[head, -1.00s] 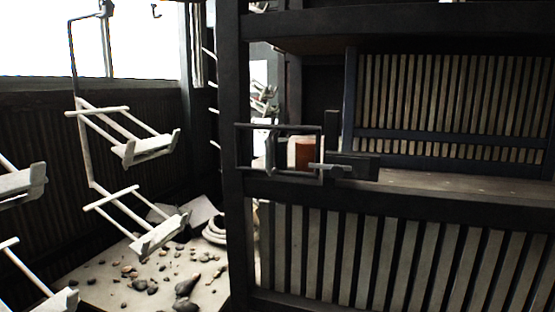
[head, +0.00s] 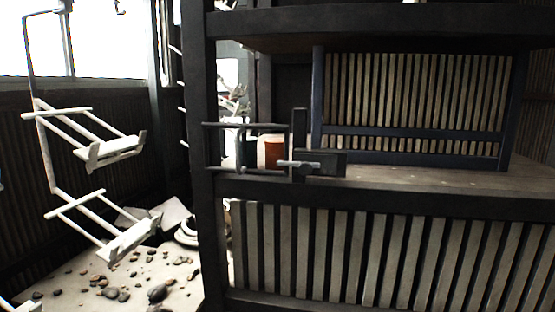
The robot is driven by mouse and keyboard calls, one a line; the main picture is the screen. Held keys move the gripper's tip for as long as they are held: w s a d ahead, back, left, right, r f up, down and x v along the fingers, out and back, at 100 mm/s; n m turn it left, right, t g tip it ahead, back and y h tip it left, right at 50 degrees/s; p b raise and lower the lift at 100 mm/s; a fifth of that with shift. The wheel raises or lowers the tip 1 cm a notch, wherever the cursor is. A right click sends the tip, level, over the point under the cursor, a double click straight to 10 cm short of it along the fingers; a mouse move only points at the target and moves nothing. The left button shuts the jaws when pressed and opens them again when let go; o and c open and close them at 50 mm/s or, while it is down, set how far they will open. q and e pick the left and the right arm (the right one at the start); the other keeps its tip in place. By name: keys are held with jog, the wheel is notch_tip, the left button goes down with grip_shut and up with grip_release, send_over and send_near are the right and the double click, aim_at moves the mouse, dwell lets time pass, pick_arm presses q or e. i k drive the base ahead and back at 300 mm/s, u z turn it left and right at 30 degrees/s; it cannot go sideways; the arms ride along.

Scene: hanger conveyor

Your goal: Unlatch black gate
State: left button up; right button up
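The black gate (head: 370,195) is a dark frame with pale vertical slats that fills the lower right of the head view. A latch (head: 300,166) with a grey bolt handle and dark plates sits at the gate's upper left. Grey horizontal bars (head: 247,125) run from the latch to the dark post (head: 200,150) on its left. Whether the bolt is engaged cannot be told. Neither of my grippers is in view.
White hanger racks (head: 110,150) hang at the left. Stones (head: 157,292) lie on a pale floor below them. An orange-brown cylinder (head: 274,152) shows behind the latch bars. A wooden ledge (head: 440,178) and a blue-framed slatted panel (head: 415,146) stand beyond the gate.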

aim_at(305, 168)
jog(key=k, duration=0.5)
jog(key=u, duration=0.75)
jog(key=i, duration=0.75)
jog(key=z, duration=0.7)
